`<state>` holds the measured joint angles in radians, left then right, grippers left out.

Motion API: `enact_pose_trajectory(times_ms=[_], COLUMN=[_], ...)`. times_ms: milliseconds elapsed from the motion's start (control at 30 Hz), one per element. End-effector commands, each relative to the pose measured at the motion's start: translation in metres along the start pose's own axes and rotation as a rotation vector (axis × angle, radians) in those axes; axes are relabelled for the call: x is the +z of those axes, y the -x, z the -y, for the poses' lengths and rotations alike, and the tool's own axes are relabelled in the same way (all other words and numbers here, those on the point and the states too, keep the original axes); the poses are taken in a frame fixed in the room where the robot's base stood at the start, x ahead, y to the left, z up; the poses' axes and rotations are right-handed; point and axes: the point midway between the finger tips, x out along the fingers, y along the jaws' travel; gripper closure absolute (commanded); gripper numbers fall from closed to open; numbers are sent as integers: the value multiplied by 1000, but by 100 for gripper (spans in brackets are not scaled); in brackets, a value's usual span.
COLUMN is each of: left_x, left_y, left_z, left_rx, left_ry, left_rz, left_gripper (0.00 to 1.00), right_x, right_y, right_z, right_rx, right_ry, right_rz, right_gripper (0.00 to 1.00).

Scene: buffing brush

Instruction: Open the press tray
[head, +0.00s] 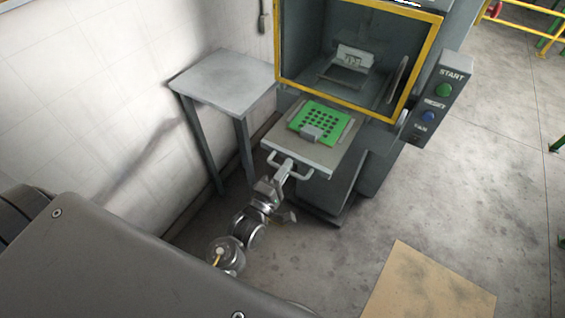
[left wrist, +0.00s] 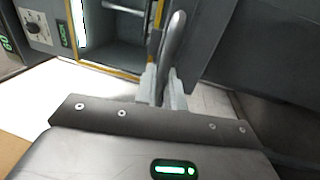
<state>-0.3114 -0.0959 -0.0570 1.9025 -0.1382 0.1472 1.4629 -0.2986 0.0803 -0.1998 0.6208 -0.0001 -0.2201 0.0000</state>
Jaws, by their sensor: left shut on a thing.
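The press tray (head: 318,160) is a grey plate extending out of the front of the press (head: 340,60). A green perforated plate (head: 325,118) lies on it, with a small grey block at its front edge. A bar handle (head: 303,177) is on the tray's front edge. My left gripper (head: 287,168) is at this handle, shut on it. In the left wrist view the handle (left wrist: 174,38) shows as a grey bar between the two fingers (left wrist: 162,88). My right gripper is not in view.
A small grey side table (head: 225,80) stands left of the press by the white wall. A control box (head: 440,100) with green and blue buttons is on the press's right side. A tan mat (head: 430,285) lies on the floor at lower right; the surrounding floor is clear.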

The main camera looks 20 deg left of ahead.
Motion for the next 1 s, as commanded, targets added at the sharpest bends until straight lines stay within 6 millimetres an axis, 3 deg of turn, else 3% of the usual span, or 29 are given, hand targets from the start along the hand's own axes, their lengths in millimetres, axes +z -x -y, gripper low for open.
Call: enact_pose_trajectory(times_ms=[300,333,433,767,1000], left_x=[1,0,0,0,0], left_y=[1,1,1,4,42], left_z=[0,0,0,1,4], left_rx=[0,0,0,-1,-3], left_ry=[0,0,0,0,-1], left_rz=[3,3,2,0,1], left_gripper=[100,86,73,73,73], right_x=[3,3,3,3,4], right_y=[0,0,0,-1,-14], right_z=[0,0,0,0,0], right_rx=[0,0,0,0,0], right_ry=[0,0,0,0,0], right_rz=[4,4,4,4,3], right_gripper=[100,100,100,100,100])
